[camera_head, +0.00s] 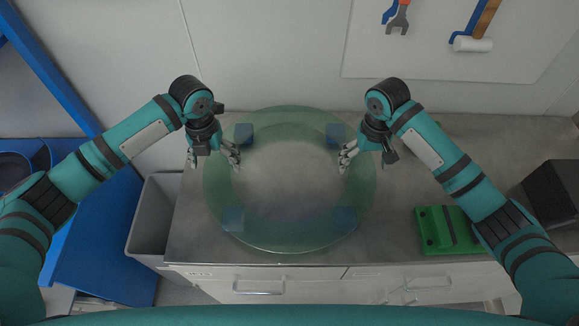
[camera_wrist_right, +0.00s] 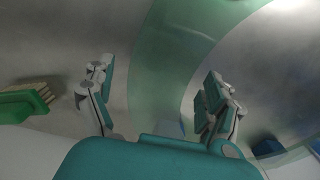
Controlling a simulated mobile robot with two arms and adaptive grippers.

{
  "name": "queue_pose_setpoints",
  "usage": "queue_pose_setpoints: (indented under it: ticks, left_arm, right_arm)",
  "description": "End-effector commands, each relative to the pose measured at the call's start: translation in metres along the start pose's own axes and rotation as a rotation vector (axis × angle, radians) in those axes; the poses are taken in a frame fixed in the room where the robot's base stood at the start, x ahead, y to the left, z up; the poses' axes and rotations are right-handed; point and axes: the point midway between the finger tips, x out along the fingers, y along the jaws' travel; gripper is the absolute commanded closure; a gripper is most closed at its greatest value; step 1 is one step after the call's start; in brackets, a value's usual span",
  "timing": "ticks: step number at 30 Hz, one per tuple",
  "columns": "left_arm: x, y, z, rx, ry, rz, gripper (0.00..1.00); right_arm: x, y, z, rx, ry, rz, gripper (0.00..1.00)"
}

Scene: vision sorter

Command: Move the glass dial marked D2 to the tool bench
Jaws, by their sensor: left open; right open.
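The glass dial (camera_head: 290,236) is a large, greenish, see-through ring. It lies flat above several blue blocks (camera_head: 233,219) on the grey bench top; no D2 mark is readable. My left gripper (camera_head: 213,160) is open at the ring's left side, with fingers on either side of its band as seen from above. My right gripper (camera_head: 368,160) is open at the right side in the same way. In the right wrist view the ring's band (camera_wrist_right: 172,45) passes between the open fingers of this gripper (camera_wrist_right: 155,95). Contact cannot be told.
A green object (camera_head: 447,230) and a black box (camera_head: 555,192) stand on the bench at right. A grey bin (camera_head: 150,215) and blue shelving (camera_head: 105,240) are at left. Tools, including a mallet (camera_head: 473,43), hang on the back wall. Drawers (camera_head: 320,284) are below.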

Motion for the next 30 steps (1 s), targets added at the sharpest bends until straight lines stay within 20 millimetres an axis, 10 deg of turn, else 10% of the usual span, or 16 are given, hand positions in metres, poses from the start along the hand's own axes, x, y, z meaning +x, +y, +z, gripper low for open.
queue_pose_setpoints:
  ticks: [16, 30]
  left_arm:
    - [-0.101, 0.0, 0.002, -0.001, -0.003, 0.0, 0.13]
    - [-0.115, 0.0, 0.001, 0.0, 0.0, 0.0, 0.13]
  right_arm:
    - [0.0, 0.0, 0.0, 0.0, 0.0, 0.0, 0.13]
    - [-0.048, -0.001, -0.002, -0.001, 0.006, -0.002, 0.13]
